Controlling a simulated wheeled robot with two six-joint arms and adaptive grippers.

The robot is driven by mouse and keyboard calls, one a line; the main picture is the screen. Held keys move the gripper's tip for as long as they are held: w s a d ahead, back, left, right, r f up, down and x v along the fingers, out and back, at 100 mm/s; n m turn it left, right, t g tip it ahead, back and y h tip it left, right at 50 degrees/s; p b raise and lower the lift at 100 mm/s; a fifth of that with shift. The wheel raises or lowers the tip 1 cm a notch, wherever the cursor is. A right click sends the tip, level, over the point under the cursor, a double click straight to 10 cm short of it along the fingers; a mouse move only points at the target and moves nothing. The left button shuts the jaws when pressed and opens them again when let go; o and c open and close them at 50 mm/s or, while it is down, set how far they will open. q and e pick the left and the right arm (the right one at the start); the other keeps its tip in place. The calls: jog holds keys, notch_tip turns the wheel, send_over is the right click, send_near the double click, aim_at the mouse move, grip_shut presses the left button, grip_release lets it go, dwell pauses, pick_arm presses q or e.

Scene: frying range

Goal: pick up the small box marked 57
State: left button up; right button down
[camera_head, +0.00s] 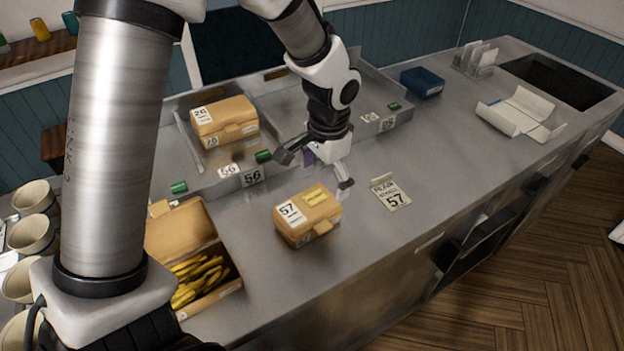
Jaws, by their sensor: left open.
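The small tan box marked 57 (318,220) sits closed on the steel counter, with a white 57 label and a yellow label on its lid. My left gripper (315,173) points down just behind the box, its fingers spread apart with nothing seen between them. One finger is close to the box's back right edge; I cannot tell whether it touches. A card marked 57 (394,199) lies on the counter to the right of the box. My right gripper is out of view.
An open box of yellow fries (165,237) stands left of box 57. A closed box marked 26 (226,121) sits in a steel tray behind. A blue container (422,82) and an open white carton (520,113) are farther back. The front right counter is clear.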

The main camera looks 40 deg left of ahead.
aim_at(324, 198)
pick_arm(q)
jog(key=shift+f, duration=0.4)
jog(key=shift+s+d+f+p, duration=0.25)
jog(key=shift+s+d+f, duration=0.15)
jog(key=shift+f, duration=0.15)
jog(key=shift+s+d+f+p, duration=0.3)
jog(key=shift+s+f, duration=0.1)
jog(key=shift+f, duration=0.15)
jog(key=f, duration=0.1)
jog(key=w+f, duration=0.1)
jog(key=f, duration=0.1)
jog(key=a+f, duration=0.1)
jog(key=shift+w+f, duration=0.15)
jog(key=shift+w, duration=0.1)
jog(key=shift+s+d+r, duration=0.15)
jog(key=shift+s+r, duration=0.05)
jog(key=shift+s+d+r, duration=0.1)
jog(key=shift+s, duration=0.05)
jog(key=c, duration=1.1)
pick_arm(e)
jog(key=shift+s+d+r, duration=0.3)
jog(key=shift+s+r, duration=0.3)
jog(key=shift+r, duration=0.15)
